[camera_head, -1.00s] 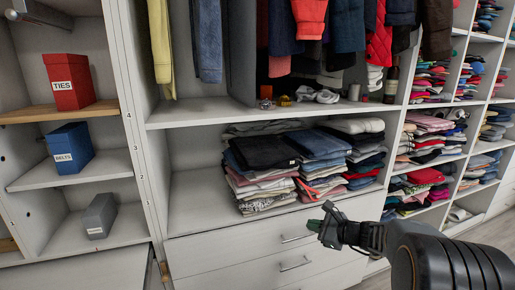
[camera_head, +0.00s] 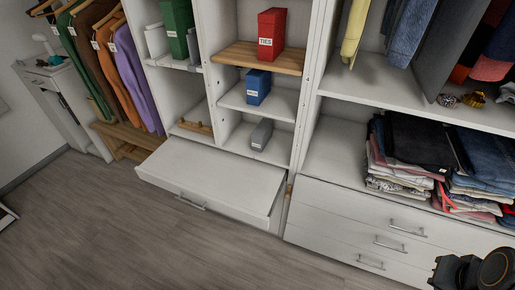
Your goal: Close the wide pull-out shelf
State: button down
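The wide pull-out shelf (camera_head: 222,178) is a white drawer-like unit low in the middle of the head view. It sticks out from the shelving over the wooden floor, with a flat white top and a metal bar handle (camera_head: 190,202) on its front. Part of my arm shows dark at the bottom right corner, well to the right of the shelf and apart from it. My gripper's fingers are out of the picture, so their state does not show.
White drawers (camera_head: 375,225) with metal handles stand flush to the right, below folded clothes (camera_head: 410,150). Cubbies above hold a red box (camera_head: 271,30), a blue box (camera_head: 258,85) and a grey box (camera_head: 262,133). A wooden rack (camera_head: 128,140) stands left. The floor (camera_head: 110,235) in front is clear.

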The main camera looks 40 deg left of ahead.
aim_at(244, 188)
jog(key=u, duration=2.95)
jog(key=k, duration=0.6)
jog(key=z, duration=0.05)
jog(key=i, duration=1.25)
jog(key=u, duration=0.85)
